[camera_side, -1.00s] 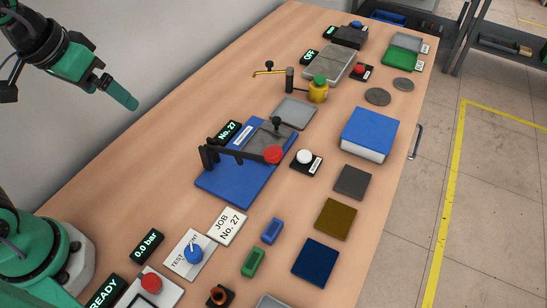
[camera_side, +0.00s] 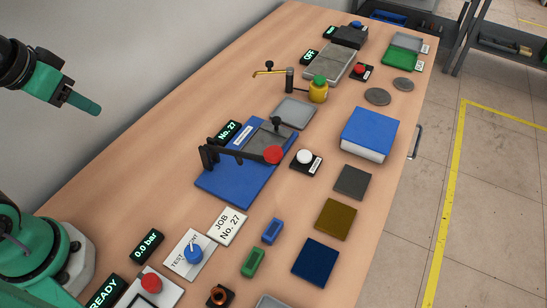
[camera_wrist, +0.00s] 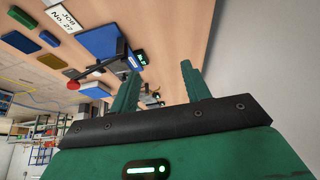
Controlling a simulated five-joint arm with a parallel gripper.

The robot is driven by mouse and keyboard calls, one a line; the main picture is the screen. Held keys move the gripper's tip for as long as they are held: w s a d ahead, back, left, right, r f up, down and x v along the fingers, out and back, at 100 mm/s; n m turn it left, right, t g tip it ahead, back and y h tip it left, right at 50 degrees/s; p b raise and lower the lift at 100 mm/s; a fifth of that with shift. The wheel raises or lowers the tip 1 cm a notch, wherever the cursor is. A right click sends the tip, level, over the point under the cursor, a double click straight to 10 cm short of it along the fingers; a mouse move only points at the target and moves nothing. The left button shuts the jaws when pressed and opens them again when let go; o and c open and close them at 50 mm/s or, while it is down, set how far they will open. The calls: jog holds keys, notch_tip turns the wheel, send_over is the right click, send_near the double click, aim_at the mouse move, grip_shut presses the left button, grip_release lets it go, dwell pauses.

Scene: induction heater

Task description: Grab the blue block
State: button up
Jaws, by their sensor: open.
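The small blue block (camera_side: 271,231) lies on the table beside a green block (camera_side: 253,262) and near the JOB No. 27 card (camera_side: 227,226). It also seems to show at the left of the wrist view (camera_wrist: 48,38), small and sideways. My gripper (camera_side: 84,104) is raised at the upper left, well away from the block. In the wrist view its two fingers (camera_wrist: 160,80) stand apart with nothing between them.
A dark blue square (camera_side: 316,263) lies right of the blue block. A blue fixture (camera_side: 233,187) with a black lever and red knob stands behind it. A knob panel (camera_side: 189,253) lies to the left. Bare tabletop lies along the left edge.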

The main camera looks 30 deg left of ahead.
jog(key=shift+w, duration=0.1)
jog(key=d+m, duration=0.1)
jog(key=m, duration=0.1)
jog(key=m+g, duration=0.6)
jog(key=m, duration=2.8)
send_over(272, 229)
notch_tip(272, 229, down, 16)
jog(key=shift+a+f, duration=0.1)
jog(key=shift+f, duration=1.55)
